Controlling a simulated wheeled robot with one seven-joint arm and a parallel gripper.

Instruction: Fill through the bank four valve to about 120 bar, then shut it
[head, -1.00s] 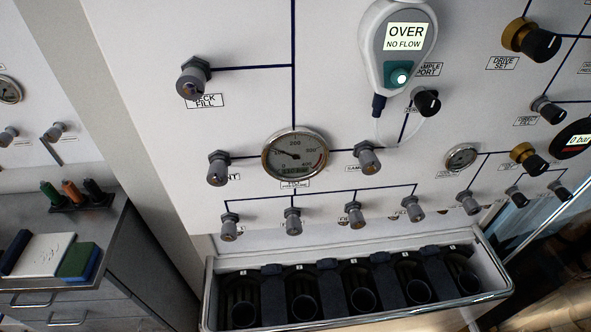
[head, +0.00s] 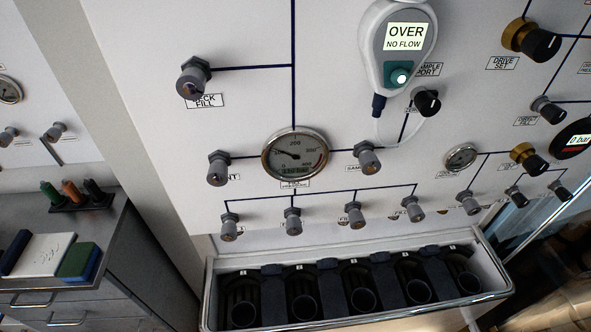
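The main round gauge (head: 295,155) is on the white panel. Its needle points to the upper left, between 100 and 200, and its small digital readout looks like about 110 bar. Below it, a blue line branches to a row of grey valve knobs: first (head: 229,228), second (head: 294,222), third (head: 355,216) and fourth (head: 413,209) from the left. Their labels are partly hidden or too small to read, so I cannot confirm which is bank four. Whether each is open or shut cannot be told. My gripper is not in view.
A metal-rimmed rack (head: 208,290) with several dark cylinder slots stands below the valves. A bench (head: 130,225) with drawers is at the left. More knobs and a dark "0 bar" display (head: 574,141) are at the right.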

